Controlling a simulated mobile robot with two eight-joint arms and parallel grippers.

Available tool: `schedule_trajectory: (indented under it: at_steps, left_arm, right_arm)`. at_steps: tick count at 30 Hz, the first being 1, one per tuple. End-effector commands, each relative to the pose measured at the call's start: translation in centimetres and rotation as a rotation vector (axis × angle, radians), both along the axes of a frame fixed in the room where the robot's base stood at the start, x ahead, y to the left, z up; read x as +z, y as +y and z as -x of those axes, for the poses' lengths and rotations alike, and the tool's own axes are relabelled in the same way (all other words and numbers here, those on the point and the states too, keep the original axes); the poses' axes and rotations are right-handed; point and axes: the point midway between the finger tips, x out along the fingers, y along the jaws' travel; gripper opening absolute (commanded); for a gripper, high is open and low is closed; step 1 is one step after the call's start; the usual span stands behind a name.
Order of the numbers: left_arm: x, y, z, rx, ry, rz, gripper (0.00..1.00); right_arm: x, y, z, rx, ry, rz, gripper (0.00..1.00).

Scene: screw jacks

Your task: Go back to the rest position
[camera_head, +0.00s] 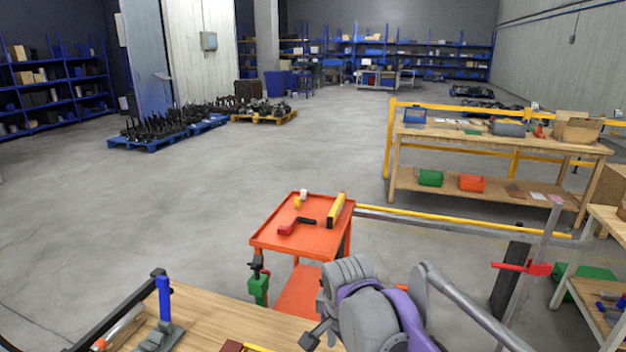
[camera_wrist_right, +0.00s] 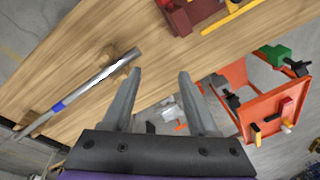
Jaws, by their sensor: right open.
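My right arm (camera_head: 372,312) comes into the head view at the bottom, grey with purple bands. Its gripper (camera_head: 318,334) is near the right edge of the wooden workbench (camera_head: 215,318). In the right wrist view the two grey fingers of my right gripper (camera_wrist_right: 159,72) are spread apart with nothing between them. They are over the bench edge, with bench top and floor behind. My left gripper is in neither view.
An orange cart (camera_head: 275,241) with tools stands just beyond the bench. A long bar with a blue band (camera_wrist_right: 85,92) and a dark red tool (camera_wrist_right: 188,14) lie on the bench. A blue-handled tool (camera_head: 164,300) stands at its left. Open floor (camera_head: 190,220) lies left of the cart.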

Motion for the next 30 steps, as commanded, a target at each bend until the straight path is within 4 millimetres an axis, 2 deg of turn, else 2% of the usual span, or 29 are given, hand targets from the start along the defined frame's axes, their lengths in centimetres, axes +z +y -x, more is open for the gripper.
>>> schedule_trajectory:
  at_steps: [1,6,12,15,21,30]
  left_arm:
    - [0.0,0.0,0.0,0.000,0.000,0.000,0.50]
    - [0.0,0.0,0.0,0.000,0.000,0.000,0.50]
    - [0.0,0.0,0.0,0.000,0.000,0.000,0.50]
    - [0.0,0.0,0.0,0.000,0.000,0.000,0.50]
    - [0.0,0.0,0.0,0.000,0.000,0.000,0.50]
    - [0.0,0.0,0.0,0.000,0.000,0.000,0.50]
  right_arm:
    - [-0.5,-1.9,1.8,0.072,-0.024,0.007,0.59]
    - [-2.9,-6.4,7.4,0.366,-0.121,0.058,0.59]
    - [-7.2,-10.3,14.0,0.679,-0.224,0.170,0.59]
    - [-9.2,-11.3,16.3,0.792,-0.258,0.226,0.59]
    - [-11.2,-12.2,18.4,0.906,-0.285,0.291,0.59]
    - [-11.2,-12.2,18.5,0.918,-0.287,0.295,0.59]
